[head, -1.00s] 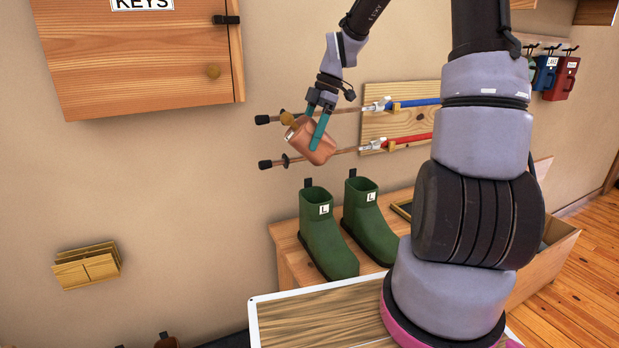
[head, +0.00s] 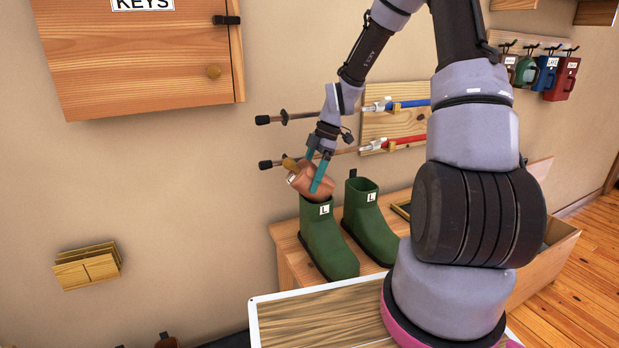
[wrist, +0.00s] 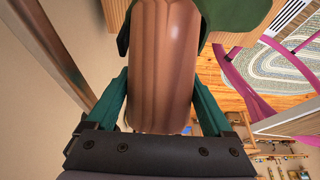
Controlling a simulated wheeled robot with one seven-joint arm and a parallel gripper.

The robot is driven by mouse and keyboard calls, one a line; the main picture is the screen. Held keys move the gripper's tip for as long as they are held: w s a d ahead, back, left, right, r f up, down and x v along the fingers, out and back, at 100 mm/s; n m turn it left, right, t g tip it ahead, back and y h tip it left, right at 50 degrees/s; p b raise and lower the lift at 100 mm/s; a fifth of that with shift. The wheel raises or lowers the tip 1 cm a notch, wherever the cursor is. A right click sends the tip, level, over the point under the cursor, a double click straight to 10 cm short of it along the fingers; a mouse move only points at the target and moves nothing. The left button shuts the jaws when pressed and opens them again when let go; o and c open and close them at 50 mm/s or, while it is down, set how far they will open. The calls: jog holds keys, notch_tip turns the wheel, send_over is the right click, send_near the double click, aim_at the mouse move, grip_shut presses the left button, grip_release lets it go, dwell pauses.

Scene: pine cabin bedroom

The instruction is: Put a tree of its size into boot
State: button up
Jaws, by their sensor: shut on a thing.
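A brown, copper-toned shoe tree (head: 311,180) with a small knob is in my gripper (head: 319,172), whose teal fingers are shut on it. It is tilted and sits right at the mouth of the left green boot (head: 325,240), which is marked L. I cannot tell whether its tip is inside the boot. A second green boot (head: 369,222), also marked L, stands to the right with its top open. In the wrist view the ribbed tree (wrist: 163,62) fills the middle between the fingers, with green boot material (wrist: 228,14) just beyond it.
Both boots stand on a wooden bench (head: 290,250). Poles with dark ends (head: 285,118) and a wooden board (head: 385,135) are on the wall behind my gripper. A key cabinet (head: 140,55) hangs upper left. A small wooden letter rack (head: 88,266) is lower left.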

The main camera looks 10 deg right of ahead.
jog(key=shift+f, duration=0.15)
jog(key=o, duration=1.5)
